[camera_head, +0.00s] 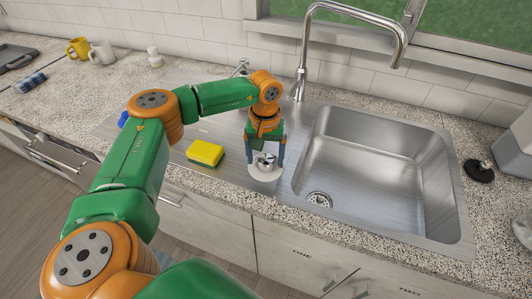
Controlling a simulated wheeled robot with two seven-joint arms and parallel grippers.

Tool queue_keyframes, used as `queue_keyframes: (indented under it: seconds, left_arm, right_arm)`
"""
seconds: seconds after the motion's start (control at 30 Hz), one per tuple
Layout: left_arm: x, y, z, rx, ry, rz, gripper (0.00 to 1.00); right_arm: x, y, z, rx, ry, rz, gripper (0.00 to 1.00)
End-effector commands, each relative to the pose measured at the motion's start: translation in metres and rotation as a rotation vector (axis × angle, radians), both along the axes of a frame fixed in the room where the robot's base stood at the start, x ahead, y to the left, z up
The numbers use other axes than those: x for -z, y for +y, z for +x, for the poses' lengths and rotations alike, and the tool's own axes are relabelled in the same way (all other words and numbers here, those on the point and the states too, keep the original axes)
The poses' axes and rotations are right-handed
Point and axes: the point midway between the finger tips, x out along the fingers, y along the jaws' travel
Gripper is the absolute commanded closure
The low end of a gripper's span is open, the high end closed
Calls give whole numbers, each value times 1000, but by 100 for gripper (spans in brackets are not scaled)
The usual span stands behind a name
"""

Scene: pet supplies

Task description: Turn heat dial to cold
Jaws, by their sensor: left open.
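A silver dial knob (262,159) on a round white base (264,174) sits on the steel counter plate, left of the sink. I take it to be the heat dial; its markings are too small to read. My left gripper (266,161) points down over it. Its two bluish fingers are apart, one on the left and one on the right of the knob. I cannot tell whether they touch it. The back of the knob is partly hidden by the gripper. My right gripper is not in view.
A yellow and green sponge (205,153) lies left of the dial. The empty steel sink (372,165) is to the right, with a tall curved faucet (302,60) behind. Yellow and white mugs (79,48) stand at the back left. A black stopper-like object (479,172) lies right of the sink.

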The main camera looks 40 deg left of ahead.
Motion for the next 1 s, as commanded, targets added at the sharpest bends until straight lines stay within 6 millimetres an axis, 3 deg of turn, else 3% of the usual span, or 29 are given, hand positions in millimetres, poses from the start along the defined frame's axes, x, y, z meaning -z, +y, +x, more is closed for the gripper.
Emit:
queue_keyframes:
  seconds: [0.17, 0.2, 0.5, 0.77, 1.0]
  left_arm:
    - [1, 0, 0, 0, -1, 0, 15]
    - [1, 0, 0, 0, -1, 0, 20]
    - [1, 0, 0, 0, 0, -1, 100]
    - [0, 0, 1, -32, -2, -1, 100]
    - [1, 0, 0, -170, -1, -2, 100]
  right_arm:
    - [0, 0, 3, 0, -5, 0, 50]
    - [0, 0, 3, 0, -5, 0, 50]
    - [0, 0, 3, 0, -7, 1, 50]
    - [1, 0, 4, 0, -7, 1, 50]
    - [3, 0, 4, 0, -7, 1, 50]
